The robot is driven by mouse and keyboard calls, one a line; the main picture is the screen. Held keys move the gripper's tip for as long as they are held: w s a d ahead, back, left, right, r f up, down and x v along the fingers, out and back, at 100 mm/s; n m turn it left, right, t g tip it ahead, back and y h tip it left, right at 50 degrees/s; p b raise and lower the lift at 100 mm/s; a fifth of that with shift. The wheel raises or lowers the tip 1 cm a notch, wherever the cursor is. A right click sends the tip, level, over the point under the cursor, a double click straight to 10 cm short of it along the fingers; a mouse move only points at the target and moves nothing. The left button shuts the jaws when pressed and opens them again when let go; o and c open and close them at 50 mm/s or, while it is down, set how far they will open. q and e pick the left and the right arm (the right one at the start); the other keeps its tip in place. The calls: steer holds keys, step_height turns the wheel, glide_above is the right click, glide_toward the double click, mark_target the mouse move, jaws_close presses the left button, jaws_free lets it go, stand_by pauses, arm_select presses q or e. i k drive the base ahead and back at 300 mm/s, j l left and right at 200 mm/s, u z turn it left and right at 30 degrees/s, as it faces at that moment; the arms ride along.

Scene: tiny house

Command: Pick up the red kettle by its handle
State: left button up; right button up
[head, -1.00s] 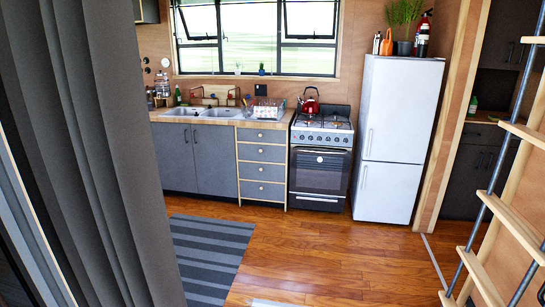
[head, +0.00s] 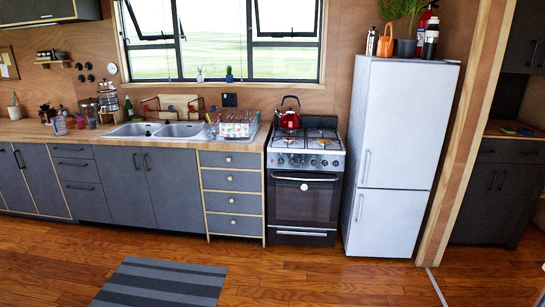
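The red kettle (head: 289,119) stands upright on the back left of the stove top, with its dark handle (head: 290,98) arched above the body. The stove (head: 305,190) is between the drawer cabinet and the white fridge. Neither of my grippers shows in the head view. The kettle is a good way ahead of me, across the floor, and nothing touches its handle.
A dish rack (head: 236,126) is on the counter (head: 100,134) left of the stove. The white fridge (head: 404,155) stands close on the right. A striped rug (head: 160,284) lies on the wooden floor (head: 320,275), which is open before the stove.

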mark_target(288, 121)
steer(key=i, duration=1.7)
steer(key=i+j, duration=0.1)
steer(key=i, duration=1.65)
steer(key=l+z, duration=0.05)
steer(key=l, duration=0.05)
